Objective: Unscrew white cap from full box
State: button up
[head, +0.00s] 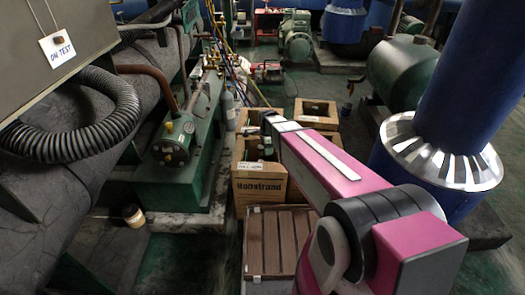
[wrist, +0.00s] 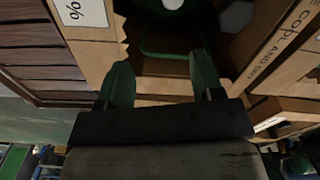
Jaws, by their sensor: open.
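A cardboard box (head: 262,190) with dark print stands on the floor in the middle of the head view, with dark green shapes inside it. My arm reaches over it from the right, and its far end hides part of the box. In the wrist view my gripper (wrist: 161,80) has its two green fingers apart with nothing between them. They point at the box opening, near its cardboard edge (wrist: 160,100). A white round thing (wrist: 173,3), perhaps the white cap, is cut off at the top edge, beyond the fingertips and apart from them. I cannot tell the cap in the head view.
Another cardboard box (head: 318,113) stands behind, to the right. A crate with brown slats (head: 277,243) stands in front. Green machinery (head: 185,150) lies to the left and a thick blue pipe (head: 465,90) to the right. Some floor (head: 185,255) is clear at the front left.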

aim_at(261, 161)
jog(key=a+m, duration=0.1)
jog(key=w+a+f+m, duration=0.1)
jog(key=a+f+m, duration=0.1)
jog(key=shift+w, duration=0.3)
jog(key=shift+f, duration=4.2)
jog(key=shift+f, duration=0.1)
jog(key=c, duration=1)
